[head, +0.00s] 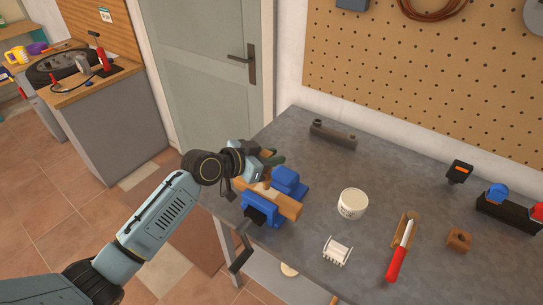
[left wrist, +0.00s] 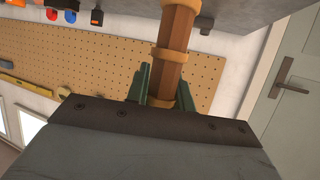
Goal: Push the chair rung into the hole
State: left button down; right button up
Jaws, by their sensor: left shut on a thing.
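A blue vise (head: 284,183) at the table's near left edge clamps a wooden piece (head: 287,204), which lies across it. Its hole cannot be made out. My left gripper (head: 270,160) is just behind and above the vise. In the left wrist view its green fingers (left wrist: 162,88) are shut on a turned brown wooden rung (left wrist: 174,50), which runs up and away between them. In the head view the rung is mostly hidden by the gripper and vise, so I cannot tell whether it touches the clamped piece. My right gripper is out of view.
A white tub (head: 353,204), a small white rack (head: 337,250), a red-handled tool (head: 399,252) and a wooden block (head: 459,240) stand right of the vise. A dark grey bar (head: 332,134) lies at the back. The vise crank (head: 241,252) hangs over the front edge.

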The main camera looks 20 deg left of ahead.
pick_arm(q)
jog(key=shift+f, duration=0.15)
jog(key=shift+f+b, duration=1.65)
jog(key=shift+f, duration=0.25)
jog(key=c, duration=1.1)
grip_release()
jog(key=shift+s, duration=0.1)
jog(key=b+v, duration=0.1)
jog(key=v, duration=1.2)
jog(key=shift+a+r, duration=0.1)
jog(key=shift+r, duration=0.05)
